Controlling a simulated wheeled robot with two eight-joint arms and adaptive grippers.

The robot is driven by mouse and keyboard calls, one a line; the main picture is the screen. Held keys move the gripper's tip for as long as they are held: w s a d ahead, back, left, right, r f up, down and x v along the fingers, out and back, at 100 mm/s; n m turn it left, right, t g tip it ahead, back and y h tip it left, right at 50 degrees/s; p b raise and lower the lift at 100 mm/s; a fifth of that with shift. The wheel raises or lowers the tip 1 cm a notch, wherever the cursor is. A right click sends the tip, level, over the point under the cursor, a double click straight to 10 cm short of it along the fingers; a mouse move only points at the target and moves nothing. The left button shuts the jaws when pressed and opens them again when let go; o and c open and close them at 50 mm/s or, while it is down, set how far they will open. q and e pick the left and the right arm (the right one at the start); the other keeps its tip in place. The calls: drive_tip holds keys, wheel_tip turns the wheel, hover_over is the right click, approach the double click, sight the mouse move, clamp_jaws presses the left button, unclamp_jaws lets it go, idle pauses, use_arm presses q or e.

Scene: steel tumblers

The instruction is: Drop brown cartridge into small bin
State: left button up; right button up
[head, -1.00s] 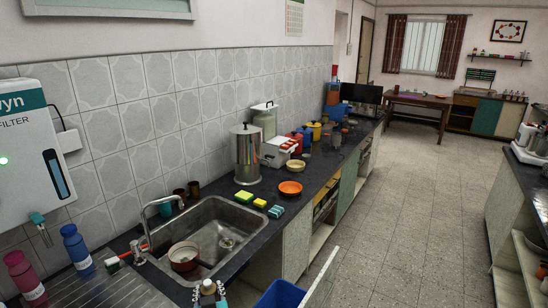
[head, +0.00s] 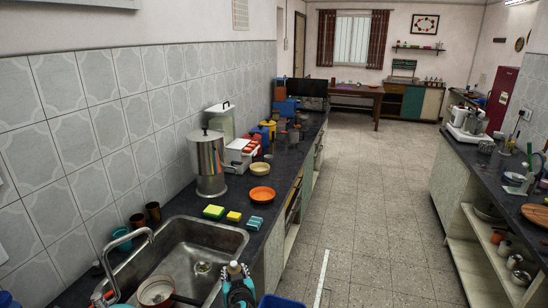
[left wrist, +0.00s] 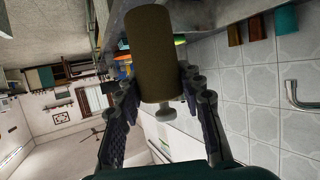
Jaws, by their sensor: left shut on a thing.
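The brown cartridge (left wrist: 154,55), a cylinder with a small grey knob at one end, is between the fingers of my left gripper (left wrist: 160,108) in the left wrist view. The gripper is shut on it. In the head view, my left gripper (head: 236,272) shows at the bottom edge, in front of the sink; I cannot make out the cartridge there. A blue bin (head: 281,302) is cut off by the bottom edge, just right of the gripper. My right gripper is not in view.
The sink (head: 190,256) holds a pan (head: 155,291). Sponges (head: 214,211), an orange bowl (head: 262,194) and a steel container (head: 207,163) stand along the dark counter. The tiled floor (head: 370,220) is clear between this counter and the shelved counter at right.

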use_arm(q)
drive_tip(key=w+d+f+b, duration=0.2)
drive_tip(key=w+d+f, duration=0.45)
drive_tip(key=f, duration=0.45)
drive_tip(key=w+d+f+b, duration=0.2)
drive_tip(key=d+f, duration=0.1)
drive_tip(key=f, duration=0.9)
drive_tip(key=w+d+f+m+h+b, duration=0.1)
drive_tip(key=w+d+f+b, duration=0.1)
drive_tip(key=f, duration=1)
drive_tip(key=shift+w+d, duration=0.3)
drive_tip(key=shift+d, duration=0.25)
drive_tip(key=shift+f, duration=0.1)
drive_tip(key=o, duration=1.3)
wheel_tip(320, 180, up, 10)
drive_tip(key=shift+r, duration=0.1)
